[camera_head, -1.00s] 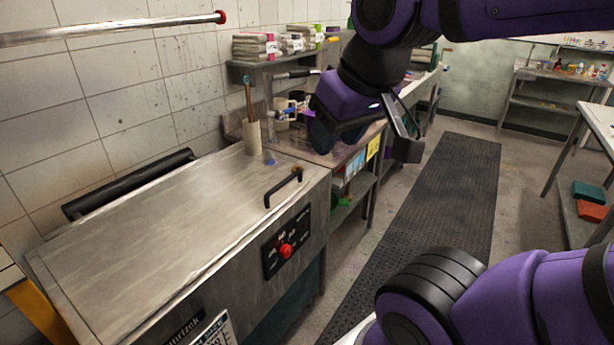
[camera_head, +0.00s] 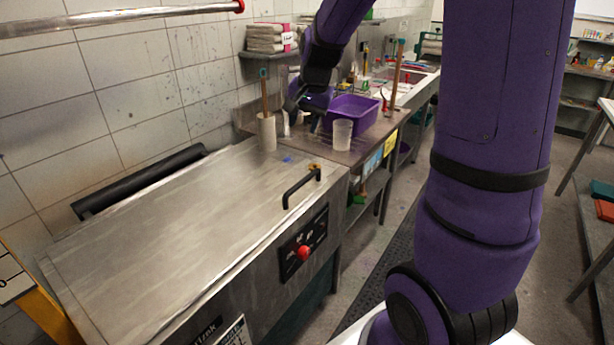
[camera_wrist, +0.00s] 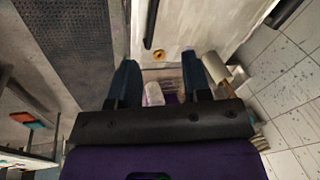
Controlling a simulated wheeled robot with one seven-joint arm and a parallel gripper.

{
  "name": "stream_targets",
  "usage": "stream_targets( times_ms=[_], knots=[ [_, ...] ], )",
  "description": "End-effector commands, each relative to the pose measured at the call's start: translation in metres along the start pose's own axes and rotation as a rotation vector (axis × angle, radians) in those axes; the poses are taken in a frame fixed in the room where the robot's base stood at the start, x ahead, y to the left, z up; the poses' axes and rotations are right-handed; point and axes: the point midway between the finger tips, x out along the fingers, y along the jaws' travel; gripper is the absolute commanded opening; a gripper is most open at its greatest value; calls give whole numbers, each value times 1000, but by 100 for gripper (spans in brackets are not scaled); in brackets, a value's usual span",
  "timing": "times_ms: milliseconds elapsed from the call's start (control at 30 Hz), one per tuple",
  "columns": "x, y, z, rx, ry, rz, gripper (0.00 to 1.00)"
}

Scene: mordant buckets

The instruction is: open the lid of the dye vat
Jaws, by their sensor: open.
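The dye vat (camera_head: 275,285) is a steel box with a flat steel lid (camera_head: 185,215), which lies closed. A black bar handle (camera_head: 301,187) stands at the lid's right front edge. My gripper (camera_head: 303,108) is beyond the lid's far right end, above the counter and apart from the handle. Its fingers are spread and empty. In the wrist view my gripper (camera_wrist: 160,76) shows both fingers apart, with the lid (camera_wrist: 195,25) and the handle (camera_wrist: 150,24) ahead of them.
A beige cylinder (camera_head: 267,132) with a stick stands by the lid's far end. A red knob (camera_head: 304,253) is on the vat front. A metal rail (camera_head: 120,16) runs along the wall.

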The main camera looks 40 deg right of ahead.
Motion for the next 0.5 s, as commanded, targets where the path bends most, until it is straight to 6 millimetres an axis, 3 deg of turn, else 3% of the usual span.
stream_targets(
  times_ms=[100,300,500],
  knots=[
    [43,6,-31,120,-21,22,44],
    [100,20,-67,281,-38,50,44],
    [130,29,-83,363,-42,63,44]
  ],
)
